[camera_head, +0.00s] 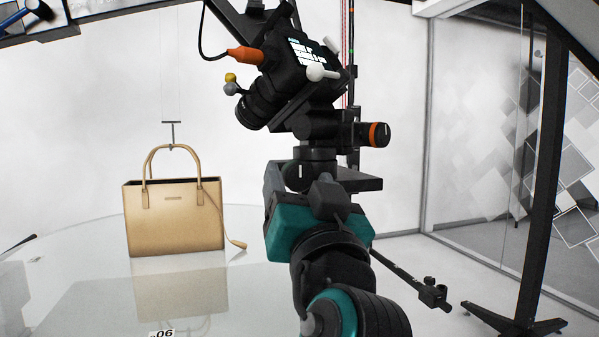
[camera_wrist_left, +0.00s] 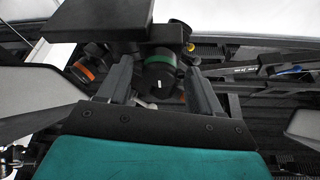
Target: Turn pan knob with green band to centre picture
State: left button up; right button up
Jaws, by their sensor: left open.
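The pan knob with the green band (camera_wrist_left: 162,74) shows in the left wrist view, a dark round knob facing me. My left gripper (camera_wrist_left: 158,66) is open, with one finger on each side of this knob and a gap showing on both sides. In the head view my left gripper (camera_head: 318,192) is seen from behind, just below the camera mount, and hides the green-banded knob. The camera (camera_head: 285,75) sits tilted on its mount above the gripper. My right gripper is in neither view.
A knob with an orange band (camera_head: 374,134) sticks out right of the mount; it also shows in the left wrist view (camera_wrist_left: 85,69). A dark plate (camera_head: 360,181) lies close to the gripper. A tan handbag (camera_head: 175,215) stands on the glossy turntable (camera_head: 75,245). A black stand (camera_head: 542,180) is at right.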

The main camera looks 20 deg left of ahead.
pick_arm(q)
jog(key=shift+w+a+r, duration=0.25)
jog(key=shift+w+a, duration=0.05)
jog(key=shift+w, duration=0.15)
jog(key=c, duration=1)
jog(key=m+h+p, duration=0.1)
jog(key=m+p, duration=0.1)
jog(key=m, duration=0.1)
jog(key=shift+r+m+h+p, duration=0.15)
jog(key=shift+m+h+p, duration=0.15)
jog(key=shift+m+h, duration=0.1)
jog(key=m+h+p, duration=0.1)
jog(key=m+p, duration=0.1)
jog(key=m, duration=0.1)
jog(key=shift+t+h, duration=0.3)
jog(key=shift+a+m+h+p, duration=0.1)
jog(key=shift+m+h+p, duration=0.4)
jog(key=shift+m, duration=0.7)
jog(key=shift+m+h, duration=0.8)
jog(key=shift+m, duration=0.8)
